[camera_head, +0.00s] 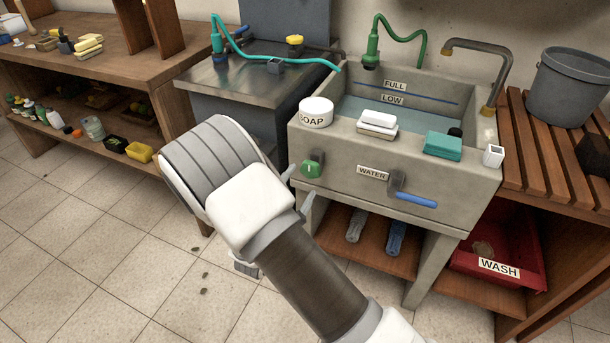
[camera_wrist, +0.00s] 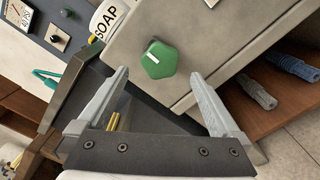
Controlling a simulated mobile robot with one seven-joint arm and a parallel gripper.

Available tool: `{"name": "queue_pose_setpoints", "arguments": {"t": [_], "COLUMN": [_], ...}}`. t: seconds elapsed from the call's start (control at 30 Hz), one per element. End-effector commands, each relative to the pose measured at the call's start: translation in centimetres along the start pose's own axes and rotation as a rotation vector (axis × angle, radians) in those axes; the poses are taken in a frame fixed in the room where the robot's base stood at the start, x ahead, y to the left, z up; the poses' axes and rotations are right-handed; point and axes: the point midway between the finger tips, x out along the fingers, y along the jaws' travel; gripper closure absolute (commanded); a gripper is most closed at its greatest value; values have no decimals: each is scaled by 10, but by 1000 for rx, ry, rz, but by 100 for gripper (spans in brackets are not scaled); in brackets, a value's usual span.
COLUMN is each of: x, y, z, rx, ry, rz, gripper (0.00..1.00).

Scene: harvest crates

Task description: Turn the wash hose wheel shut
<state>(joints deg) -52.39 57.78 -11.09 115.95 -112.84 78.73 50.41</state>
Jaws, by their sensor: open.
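A green wheel (camera_head: 312,165) with a short white mark sits at the left end of the grey sink's front face. In the wrist view the green wheel (camera_wrist: 159,60) shows whole, its white mark pointing toward the upper left. My gripper (camera_head: 299,188) is in front of that left end, close to the wheel. In the wrist view my gripper (camera_wrist: 158,75) is open and empty, with the wheel just beyond and between its fingertips, seemingly not touched. A green hose (camera_head: 400,22) with a green nozzle stands at the back of the sink (camera_head: 468,190).
A blue lever (camera_head: 416,200) by the WATER label sticks out of the sink front. A SOAP tub (camera_head: 316,112), white bars and a teal block stand on its front rim. A red WASH crate (camera_head: 525,255) is below right.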

Motion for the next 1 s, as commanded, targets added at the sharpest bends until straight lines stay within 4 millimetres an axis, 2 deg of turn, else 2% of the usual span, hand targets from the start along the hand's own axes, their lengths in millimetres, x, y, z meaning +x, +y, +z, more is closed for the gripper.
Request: {"name": "queue_pose_setpoints", "arguments": {"t": [0.03, 0.3, 0.5, 0.7, 1.0], "x": [-14, -81, -117, -133, -135], "y": [2, 2, 1, 0, 0], "z": [0, 1, 0, 0, 0], "rx": [-2, -3, -1, 0, 0], "ry": [6, 6, 3, 2, 1], "rz": [1, 2, 1, 0, 0], "gripper": [0, 0, 0, 0, 0]}}
